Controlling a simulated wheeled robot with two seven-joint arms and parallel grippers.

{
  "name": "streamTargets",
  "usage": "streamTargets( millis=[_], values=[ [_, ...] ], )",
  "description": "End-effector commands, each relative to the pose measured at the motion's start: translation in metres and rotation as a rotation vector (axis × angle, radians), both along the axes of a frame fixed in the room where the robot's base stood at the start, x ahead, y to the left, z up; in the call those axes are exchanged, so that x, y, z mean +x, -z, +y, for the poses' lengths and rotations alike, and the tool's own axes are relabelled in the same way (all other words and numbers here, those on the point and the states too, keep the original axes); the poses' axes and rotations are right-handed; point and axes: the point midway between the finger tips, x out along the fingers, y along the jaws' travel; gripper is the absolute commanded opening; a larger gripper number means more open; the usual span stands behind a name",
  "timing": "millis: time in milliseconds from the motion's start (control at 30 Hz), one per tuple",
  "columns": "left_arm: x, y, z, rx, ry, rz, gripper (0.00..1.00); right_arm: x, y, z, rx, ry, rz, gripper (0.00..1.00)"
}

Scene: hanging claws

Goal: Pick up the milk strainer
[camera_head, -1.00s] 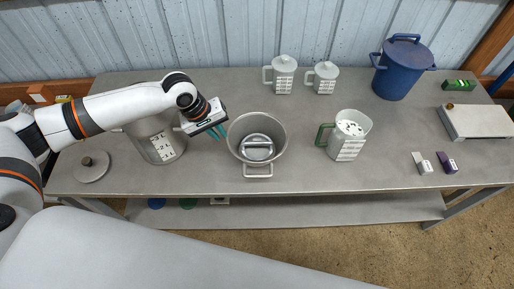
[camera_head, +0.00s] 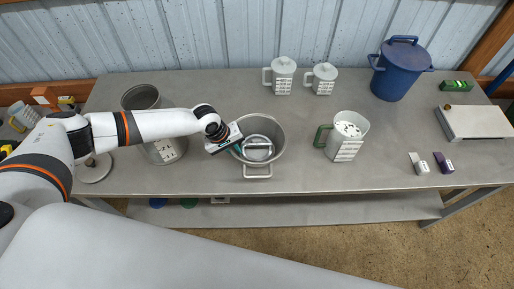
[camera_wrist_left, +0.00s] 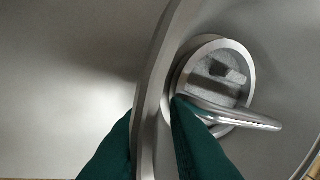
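The milk strainer, which I take to be the round metal bowl (camera_head: 275,132) with a disc inside it, stands on the table with a loop handle at its front. In the left wrist view, its rim (camera_wrist_left: 155,75) runs between my fingers, and the disc with a bar handle (camera_wrist_left: 215,75) shows inside. My left gripper (camera_head: 236,150) is at the bowl's left wall, with its green fingers apart on either side of it. They also show in the left wrist view (camera_wrist_left: 152,108). Whether they touch the wall is hard to tell. My right gripper is not in view.
A tall metal container (camera_head: 140,97) stands left, partly behind my arm, with a round lid (camera_head: 95,172) near it. A green-handled measuring jug (camera_head: 347,140) stands right of the bowl. Two lidded jugs (camera_head: 283,75) and a blue bucket (camera_head: 398,70) stand behind. The table between is clear.

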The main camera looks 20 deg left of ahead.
Motion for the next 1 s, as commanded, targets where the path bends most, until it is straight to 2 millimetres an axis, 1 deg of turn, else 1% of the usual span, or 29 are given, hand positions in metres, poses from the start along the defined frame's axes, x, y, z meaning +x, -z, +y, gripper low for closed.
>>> streamTargets(
  millis=[233, 267, 300, 333, 767, 867, 967, 1000],
  values=[
    [0.001, 0.002, 0.000, -0.001, 0.000, -0.001, 0.14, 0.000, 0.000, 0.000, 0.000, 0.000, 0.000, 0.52],
    [0.001, 0.002, 0.000, -0.001, 0.000, -0.001, 0.11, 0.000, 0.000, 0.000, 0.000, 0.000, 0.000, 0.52],
    [0.000, 0.002, 0.000, -0.001, 0.000, -0.001, 0.04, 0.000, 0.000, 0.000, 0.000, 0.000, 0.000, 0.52],
    [0.000, 0.002, 0.000, 0.000, 0.000, 0.000, 0.00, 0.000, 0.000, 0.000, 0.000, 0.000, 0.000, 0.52],
    [0.002, 0.000, -0.001, -0.002, -0.001, -0.004, 0.00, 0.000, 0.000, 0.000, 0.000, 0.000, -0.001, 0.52],
    [0.002, -0.008, -0.001, -0.003, -0.001, -0.004, 0.00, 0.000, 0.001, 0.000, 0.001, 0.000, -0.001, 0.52],
    [0.002, -0.023, -0.001, -0.004, 0.000, -0.007, 0.00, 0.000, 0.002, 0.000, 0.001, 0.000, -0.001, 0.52],
    [0.002, -0.031, -0.001, -0.005, 0.000, -0.007, 0.00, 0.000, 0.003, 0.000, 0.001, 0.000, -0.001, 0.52]
  ],
)
